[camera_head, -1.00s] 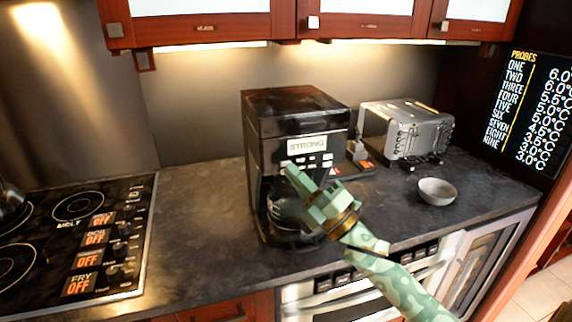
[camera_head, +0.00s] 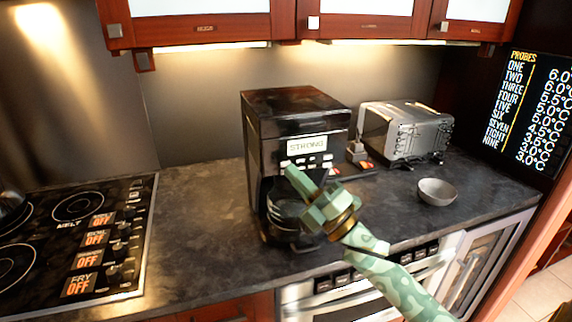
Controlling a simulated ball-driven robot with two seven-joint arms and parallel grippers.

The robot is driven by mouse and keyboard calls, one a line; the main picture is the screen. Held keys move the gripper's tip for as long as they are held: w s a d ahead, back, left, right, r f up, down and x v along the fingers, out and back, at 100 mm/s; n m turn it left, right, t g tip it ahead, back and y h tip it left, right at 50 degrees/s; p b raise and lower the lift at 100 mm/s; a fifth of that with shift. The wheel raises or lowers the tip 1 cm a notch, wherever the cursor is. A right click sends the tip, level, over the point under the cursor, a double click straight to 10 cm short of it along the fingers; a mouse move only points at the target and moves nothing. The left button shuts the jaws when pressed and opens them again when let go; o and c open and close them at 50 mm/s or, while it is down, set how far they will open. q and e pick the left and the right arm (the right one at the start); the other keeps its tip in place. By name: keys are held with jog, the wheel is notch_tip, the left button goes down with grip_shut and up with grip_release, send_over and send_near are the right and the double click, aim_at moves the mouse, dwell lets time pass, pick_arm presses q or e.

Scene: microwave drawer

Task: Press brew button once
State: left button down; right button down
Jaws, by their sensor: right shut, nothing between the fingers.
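The black coffee maker (camera_head: 293,110) stands upright on the dark counter. Its front panel has a label reading STRONG (camera_head: 307,145) and a row of small light buttons (camera_head: 318,161) below it. A glass carafe (camera_head: 284,208) sits in its lower bay, partly hidden by my gripper. My right gripper (camera_head: 290,170) is green and shut with nothing in it. Its tip appears at the left end of the button row; I cannot tell whether it touches the panel. Which button is the brew button cannot be read. My left gripper is not in view.
A silver toaster (camera_head: 405,130) stands right of the coffee maker, and a grey bowl (camera_head: 437,191) sits near the counter's right end. A stove top (camera_head: 75,235) is at left. Cabinets (camera_head: 220,30) hang above. The counter (camera_head: 195,210) left of the coffee maker is clear.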

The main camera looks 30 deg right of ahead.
jog(key=shift+w, duration=0.15)
dwell(0.7)
jog(key=shift+w+d, duration=0.1)
jog(key=shift+w, duration=0.15)
jog(key=shift+w+d, duration=0.15)
jog(key=shift+w, duration=0.35)
dwell(1.2)
jog(key=shift+s+a+f, duration=0.1)
jog(key=shift+s+a, duration=0.1)
jog(key=shift+s, duration=0.6)
